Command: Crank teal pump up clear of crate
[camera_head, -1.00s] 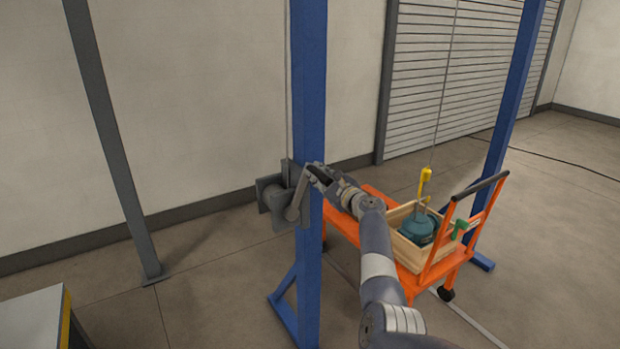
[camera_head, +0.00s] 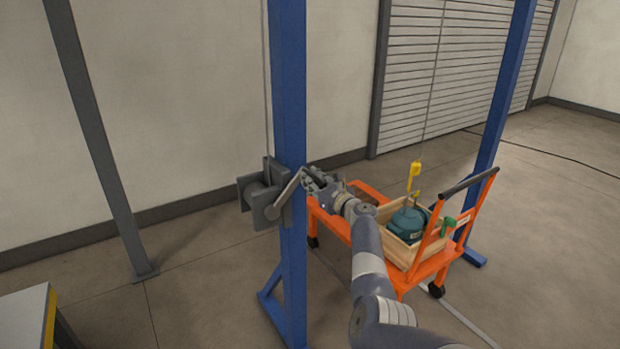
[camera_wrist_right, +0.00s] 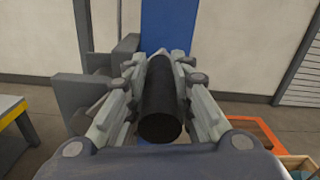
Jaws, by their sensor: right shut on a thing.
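My right gripper (camera_head: 312,180) is shut on the black crank handle (camera_wrist_right: 161,100), which lies between its fingers in the right wrist view. The grey crank arm (camera_head: 285,194) slants from the handle down to the winch (camera_head: 262,195) on the blue post. The teal pump (camera_head: 409,222) sits in the wooden crate (camera_head: 400,252) on the orange cart, its upper part showing above the rim and its lower part hidden. The yellow hook (camera_head: 414,176) hangs above the pump on a thin cable. My left gripper is not in view.
The blue post (camera_head: 289,110) stands right beside my right gripper. The orange cart (camera_head: 428,268) has a dark push bar (camera_head: 468,184), and a green object (camera_head: 449,226) shows at the crate's right side. A table corner (camera_head: 28,315) is at the lower left.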

